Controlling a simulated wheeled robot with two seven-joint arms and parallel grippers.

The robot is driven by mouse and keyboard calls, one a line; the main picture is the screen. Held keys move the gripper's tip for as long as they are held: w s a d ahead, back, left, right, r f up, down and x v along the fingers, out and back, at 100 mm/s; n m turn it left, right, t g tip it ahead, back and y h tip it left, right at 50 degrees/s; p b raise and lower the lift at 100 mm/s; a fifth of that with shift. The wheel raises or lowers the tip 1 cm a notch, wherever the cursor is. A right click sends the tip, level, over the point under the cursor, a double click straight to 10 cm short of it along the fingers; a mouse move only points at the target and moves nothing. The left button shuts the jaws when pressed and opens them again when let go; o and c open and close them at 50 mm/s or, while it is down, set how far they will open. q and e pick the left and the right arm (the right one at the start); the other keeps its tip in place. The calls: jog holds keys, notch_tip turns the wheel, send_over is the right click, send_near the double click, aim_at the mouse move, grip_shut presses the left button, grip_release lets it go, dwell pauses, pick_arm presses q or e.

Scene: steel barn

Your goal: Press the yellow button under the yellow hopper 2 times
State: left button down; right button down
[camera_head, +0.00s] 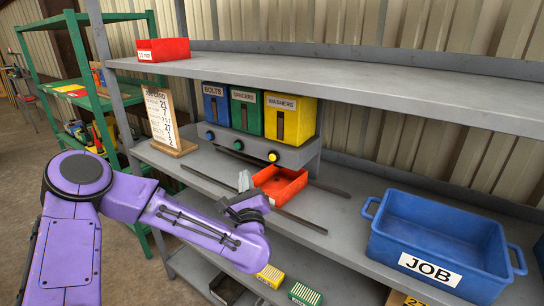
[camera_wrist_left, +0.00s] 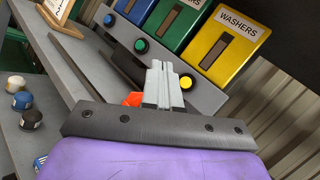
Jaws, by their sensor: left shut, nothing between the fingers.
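The yellow hopper (camera_head: 304,121), labelled WASHERS, is the rightmost of three hoppers on a grey stand. The yellow button (camera_head: 273,156) is a small round knob on the stand's front below it. In the left wrist view the yellow hopper (camera_wrist_left: 236,34) is at upper right, and the yellow button (camera_wrist_left: 186,82) shows just right of the fingertips. My left gripper (camera_head: 244,178) is shut and empty, in front of the stand and lower than the button in the head view. A gap to the button seems visible. My right gripper is not in view.
A blue hopper (camera_head: 214,112) and a green hopper (camera_head: 245,116) stand left of the yellow one, with their own buttons below. An orange-red tray (camera_head: 290,190) sits in front of the stand. A blue JOB bin (camera_head: 440,235) is at right. The upper shelf (camera_head: 350,80) overhangs.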

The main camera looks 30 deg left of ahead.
aim_at(273, 157)
pick_arm(q)
jog(key=w, duration=0.8)
jog(key=shift+w+d+b, duration=0.3)
jog(key=shift+w+d, duration=0.05)
jog(key=shift+w, duration=0.05)
dwell(1.8)
jog(key=shift+w+b, duration=0.4)
jog(key=shift+b, duration=0.25)
jog(key=shift+r, duration=0.1)
